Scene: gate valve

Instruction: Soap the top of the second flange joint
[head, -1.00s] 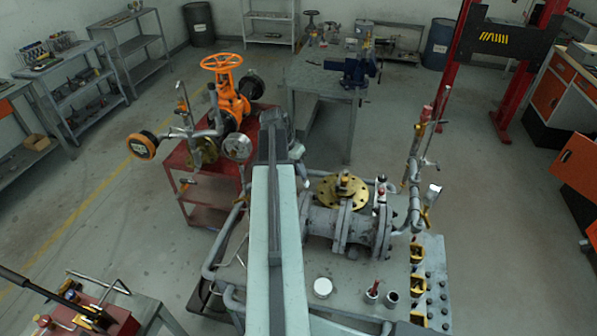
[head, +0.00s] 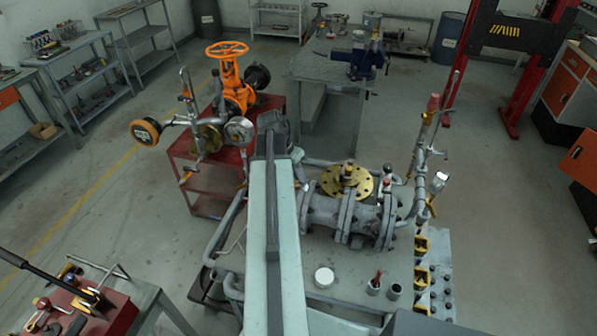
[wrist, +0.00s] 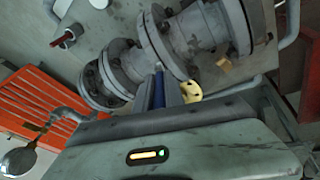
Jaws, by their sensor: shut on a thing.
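A grey flanged pipe assembly (head: 328,211) lies across the bench, with several flange joints. A middle flange joint (head: 347,217) shows in the head view. In the wrist view a middle flange (wrist: 165,45) stands close beyond my gripper (wrist: 165,92). My gripper is shut on a slim blue-handled tool (wrist: 158,88), whose pale tip shows near that flange; I cannot tell whether it touches. In the head view my gripper is not clearly seen. A pot with a red-handled tool (head: 375,283) stands on the bench; it also shows in the wrist view (wrist: 67,39).
A brass disc (head: 362,182) with an upright fitting sits behind the pipe. Upright piping with a gauge (head: 438,181) stands to its right. An orange valve (head: 235,90) stands on a red cart.

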